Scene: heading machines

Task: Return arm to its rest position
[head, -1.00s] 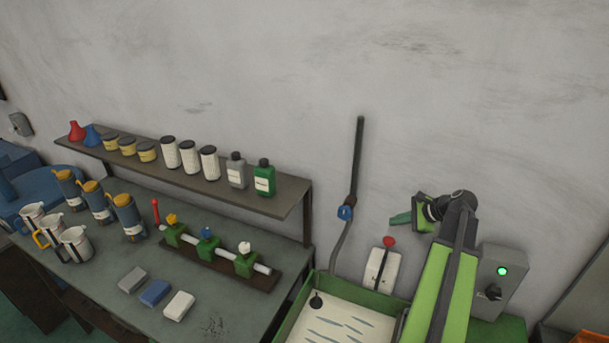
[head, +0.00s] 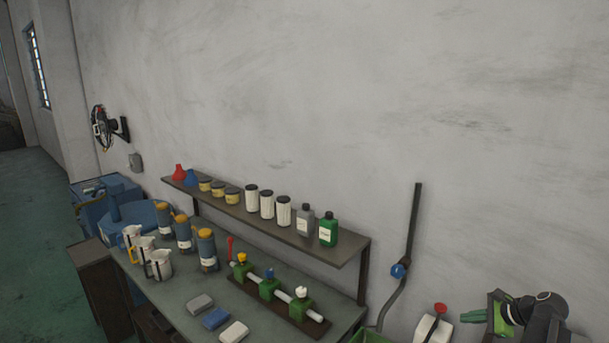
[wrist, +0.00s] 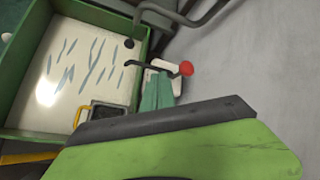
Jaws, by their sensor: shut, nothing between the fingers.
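My gripper (head: 472,316) is at the lower right of the head view, at the end of my folded arm. Its teal fingers point left and are shut with nothing between them. In the wrist view the fingers (wrist: 157,92) show close together above my green arm link. In the head view the gripper appears just right of a red-knobbed lever (head: 440,308) on a white plate. The red knob also shows in the wrist view (wrist: 186,68), beside the fingertips; I cannot tell the gap. Most of my arm is outside the head view.
A green tray (wrist: 20,125) with a pale, streaked floor lies left of the gripper in the wrist view. A dark pipe with a blue valve (head: 398,271) rises along the wall. A workbench (head: 180,300) and loaded shelf (head: 340,249) stand left. Open floor (head: 35,230) shows far left.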

